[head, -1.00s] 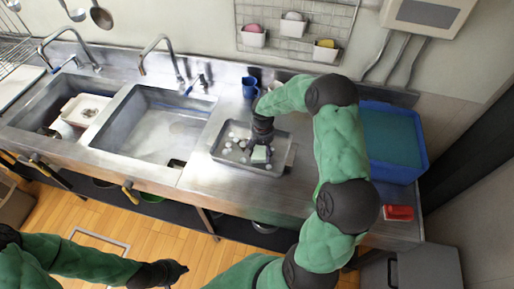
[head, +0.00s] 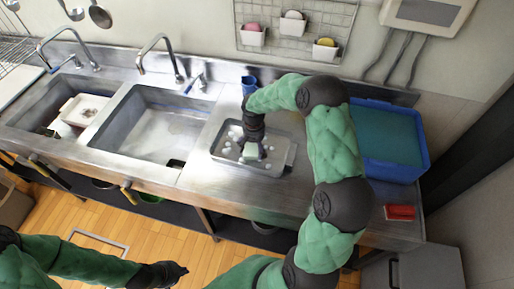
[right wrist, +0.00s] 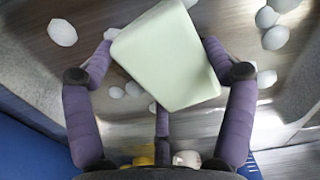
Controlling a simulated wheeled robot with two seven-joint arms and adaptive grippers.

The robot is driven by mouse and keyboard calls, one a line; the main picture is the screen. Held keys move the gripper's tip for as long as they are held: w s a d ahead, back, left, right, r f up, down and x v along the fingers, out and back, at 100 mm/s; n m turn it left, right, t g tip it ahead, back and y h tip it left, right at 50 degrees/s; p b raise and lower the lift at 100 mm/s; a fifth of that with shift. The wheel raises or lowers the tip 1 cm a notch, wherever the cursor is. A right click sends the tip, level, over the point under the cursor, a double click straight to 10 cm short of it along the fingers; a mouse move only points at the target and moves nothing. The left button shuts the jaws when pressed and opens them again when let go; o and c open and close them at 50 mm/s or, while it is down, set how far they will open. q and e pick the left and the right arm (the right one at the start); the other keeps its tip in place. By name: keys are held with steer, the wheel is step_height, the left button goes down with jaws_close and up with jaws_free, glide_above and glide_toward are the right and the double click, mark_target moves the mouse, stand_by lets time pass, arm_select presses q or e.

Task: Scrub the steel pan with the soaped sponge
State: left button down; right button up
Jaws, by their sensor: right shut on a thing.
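The steel pan (head: 282,160) is a shallow rectangular tray on the counter to the right of the sinks. White foam blobs lie on its floor. My right gripper (head: 253,142) is shut on the pale green sponge (head: 252,153), low over the pan's middle. In the right wrist view the sponge (right wrist: 170,55) sits tilted between the purple fingers, with foam blobs around it. Its underside is hidden, so I cannot tell whether it touches the pan. My left gripper (head: 172,272) is low at the front, over the floor and away from the counter; its fingers are too small to read.
A blue bin (head: 393,142) stands right of the pan, with a red object (head: 400,212) in front of it. A blue cup (head: 249,86) stands behind the pan. Two sinks with taps (head: 160,125) lie to the left. A wall rack (head: 295,28) holds small holders.

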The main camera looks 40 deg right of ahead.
mark_target(245, 145)
steer(key=shift+w+a+f+b, duration=0.15)
steer(key=shift+w+a+b, duration=0.15)
steer(key=shift+w+a, duration=1.05)
steer(key=shift+w+d, duration=0.8)
steer(key=shift+d, duration=0.3)
steer(key=shift+s+d+r, duration=0.25)
steer(key=shift+s+d, duration=0.75)
steer(key=shift+s, duration=0.25)
steer(key=shift+s+d+f, duration=0.1)
steer(key=shift+s+d, duration=0.55)
steer(key=shift+s, duration=0.25)
steer(key=shift+s+d, duration=0.65)
steer(key=shift+s, duration=0.2)
steer(key=shift+w+a+f+b, duration=0.1)
steer(key=shift+w+a+b, duration=0.05)
steer(key=shift+w+a, duration=0.75)
steer(key=shift+w+a+r+b, duration=0.15)
steer(key=shift+w+a, duration=0.5)
steer(key=shift+w, duration=0.45)
steer(key=shift+w+a+f+b, duration=0.15)
steer(key=shift+w+a, duration=0.65)
steer(key=shift+w, duration=0.2)
steer(key=shift+r+p, duration=1.85)
steer(key=shift+r, duration=1.2)
